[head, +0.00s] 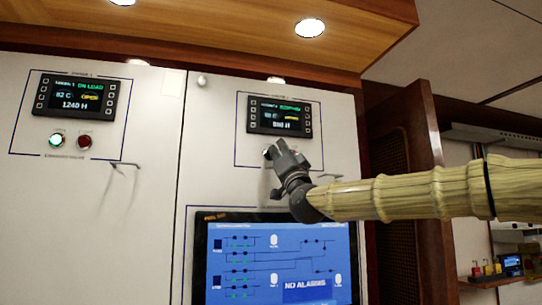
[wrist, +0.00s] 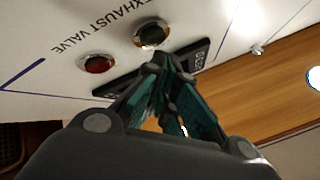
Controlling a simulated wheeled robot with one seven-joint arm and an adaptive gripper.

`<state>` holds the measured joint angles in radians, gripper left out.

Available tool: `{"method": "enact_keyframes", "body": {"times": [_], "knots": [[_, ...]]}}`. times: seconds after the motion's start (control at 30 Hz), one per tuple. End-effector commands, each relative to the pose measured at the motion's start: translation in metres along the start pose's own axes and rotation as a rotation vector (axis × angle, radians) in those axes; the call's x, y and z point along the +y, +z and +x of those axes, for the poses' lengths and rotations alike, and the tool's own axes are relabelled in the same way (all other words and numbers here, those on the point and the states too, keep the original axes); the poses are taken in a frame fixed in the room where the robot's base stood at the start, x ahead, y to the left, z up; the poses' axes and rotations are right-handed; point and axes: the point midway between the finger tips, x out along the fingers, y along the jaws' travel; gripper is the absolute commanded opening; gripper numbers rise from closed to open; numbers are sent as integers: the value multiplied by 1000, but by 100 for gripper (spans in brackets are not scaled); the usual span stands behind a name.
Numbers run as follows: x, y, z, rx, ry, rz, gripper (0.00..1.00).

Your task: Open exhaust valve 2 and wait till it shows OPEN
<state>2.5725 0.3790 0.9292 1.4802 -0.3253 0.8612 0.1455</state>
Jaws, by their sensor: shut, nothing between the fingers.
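The exhaust valve panel on the right-hand cabinet has a small display (head: 280,117) with green and yellow text; its valve word is too small to read. In the wrist view, where the panel appears upside down, a dark green button (wrist: 152,34) and a red button (wrist: 97,64) sit by the EXHAUST VALVE label. The green one looks unlit. My gripper (head: 276,147) is shut and empty, its tips just under the display, hiding most of the buttons. In the wrist view the fingertips (wrist: 164,62) are close to the green button; contact cannot be told.
The left panel has its own display (head: 76,96) reading ON LOAD, with a lit green button (head: 57,139) and a dark red button (head: 84,141). A large blue screen (head: 280,262) reading NO ALARMS is below my gripper. Door handles (head: 125,164) stick out from the cabinet.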

Motion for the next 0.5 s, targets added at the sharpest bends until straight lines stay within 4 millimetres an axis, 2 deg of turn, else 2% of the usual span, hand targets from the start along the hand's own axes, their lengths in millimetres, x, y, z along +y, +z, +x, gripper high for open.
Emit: {"method": "enact_keyframes", "body": {"times": [0.5], "knots": [[-17,-16,-26,0,-1,0,0]]}}
